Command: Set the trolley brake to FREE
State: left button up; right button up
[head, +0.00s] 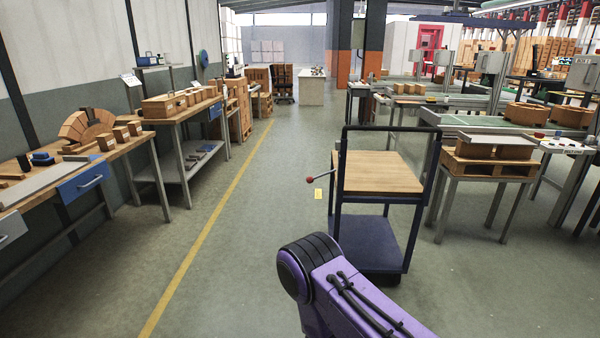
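The trolley (375,240) stands ahead of me, right of the middle. It has a dark blue frame, a wooden top (380,172) and a dark lower deck. A brake lever with a red knob (310,179) sticks out from its left side, with the knob at the lower left end. A small yellow tag (318,194) shows just below the lever; its text is too small to read. A purple link of my arm rises from the bottom edge in front of the trolley. Neither gripper is in view.
Workbenches with wooden blocks (182,105) line the left wall. A yellow floor line (215,204) runs along the aisle, and the floor left of the trolley is clear. A table with a pallet (487,166) stands close to the trolley's right.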

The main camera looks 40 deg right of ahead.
aim_at(310, 179)
jog(key=z, duration=0.85)
jog(key=i, duration=0.95)
jog(key=z, duration=0.7)
jog(key=i, duration=1.3)
jog(key=u, duration=0.2)
